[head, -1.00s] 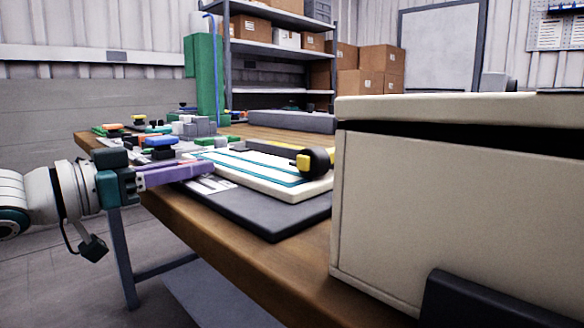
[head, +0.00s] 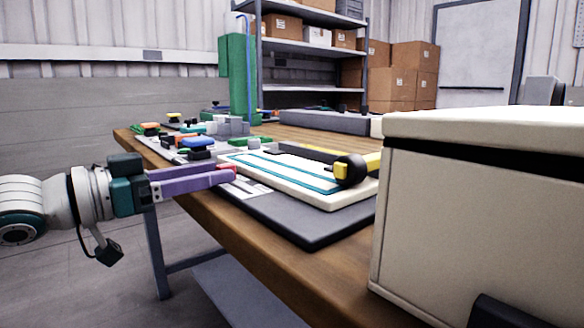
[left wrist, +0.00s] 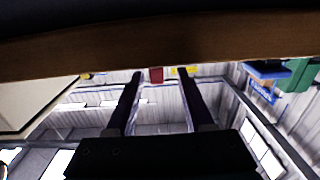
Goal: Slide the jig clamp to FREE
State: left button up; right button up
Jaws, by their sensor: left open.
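My left gripper (head: 234,174) is open, its purple fingers reaching over the near left edge of the workbench (head: 262,262). A small red piece (head: 227,167) shows just behind the fingertips. In the left wrist view a red block (left wrist: 156,75) appears in the gap between the two dark fingers, beyond the tips; nothing is gripped. I cannot tell whether this red piece belongs to the jig clamp, and no FREE marking is readable. Grey stepped blocks (head: 231,125) stand among small coloured parts behind the gripper. My right gripper is not in view.
A white board with teal stripes (head: 262,176) lies on a dark mat (head: 318,236), with a yellow-and-black tool (head: 350,170) on it. A large beige box (head: 480,215) blocks the right side. A blue-and-black part (head: 198,148) sits close behind the fingers.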

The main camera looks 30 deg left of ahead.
pick_arm(q)
jog(key=p+v, duration=0.3)
jog(key=v, duration=0.4)
dwell(0.4)
